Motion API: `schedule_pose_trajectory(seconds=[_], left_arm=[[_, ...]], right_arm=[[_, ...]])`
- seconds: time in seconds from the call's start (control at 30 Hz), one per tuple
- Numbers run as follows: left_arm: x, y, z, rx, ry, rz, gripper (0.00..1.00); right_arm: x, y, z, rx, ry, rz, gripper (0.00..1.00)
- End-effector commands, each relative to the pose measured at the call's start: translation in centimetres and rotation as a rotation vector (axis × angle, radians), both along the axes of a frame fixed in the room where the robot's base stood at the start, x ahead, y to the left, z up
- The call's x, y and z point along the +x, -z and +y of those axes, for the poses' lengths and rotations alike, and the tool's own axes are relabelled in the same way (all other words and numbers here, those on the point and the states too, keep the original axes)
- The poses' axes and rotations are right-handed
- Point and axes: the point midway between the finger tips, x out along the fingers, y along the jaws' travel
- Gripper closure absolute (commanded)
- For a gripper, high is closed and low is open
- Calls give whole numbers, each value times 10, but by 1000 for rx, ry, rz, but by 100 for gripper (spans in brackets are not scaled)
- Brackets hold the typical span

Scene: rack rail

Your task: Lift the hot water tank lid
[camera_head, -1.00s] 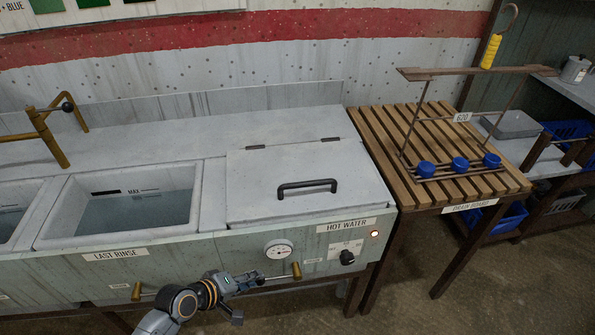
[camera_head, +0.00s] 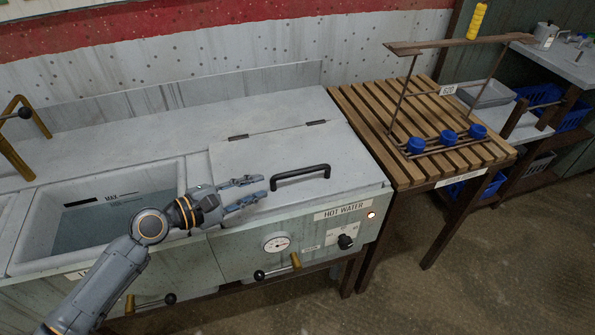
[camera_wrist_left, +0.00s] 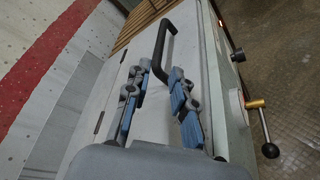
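The hot water tank lid (camera_head: 268,161) is a grey flat panel, lying shut, with two dark hinges along its back edge. Its black bar handle (camera_head: 300,176) stands near the lid's front right. My left gripper (camera_head: 262,190) is above the lid's front left part, open and empty, with its fingertips just left of the handle. In the left wrist view the handle (camera_wrist_left: 161,48) lies ahead of the open blue-padded fingers (camera_wrist_left: 160,90), apart from them or nearly so. My right gripper is not in view.
An open rinse basin (camera_head: 100,210) with water is left of the lid. The front panel carries a gauge (camera_head: 277,243), a knob (camera_head: 345,241) and brass valves with levers (camera_head: 295,261). A slatted drain board (camera_head: 430,130) with a rack and blue cups stands at right.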

Motion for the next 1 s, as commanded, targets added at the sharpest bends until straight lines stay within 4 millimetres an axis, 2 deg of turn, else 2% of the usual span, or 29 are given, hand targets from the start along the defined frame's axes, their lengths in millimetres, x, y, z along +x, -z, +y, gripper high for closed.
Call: schedule_pose_trajectory(seconds=[0.5,0.7,1.0], left_arm=[[61,20,-80,1,3,-3,76],[73,25,-95,3,1,-4,76],[76,27,-99,3,1,-4,76]], right_arm=[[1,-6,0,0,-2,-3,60],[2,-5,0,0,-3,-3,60],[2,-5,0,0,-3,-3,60]])
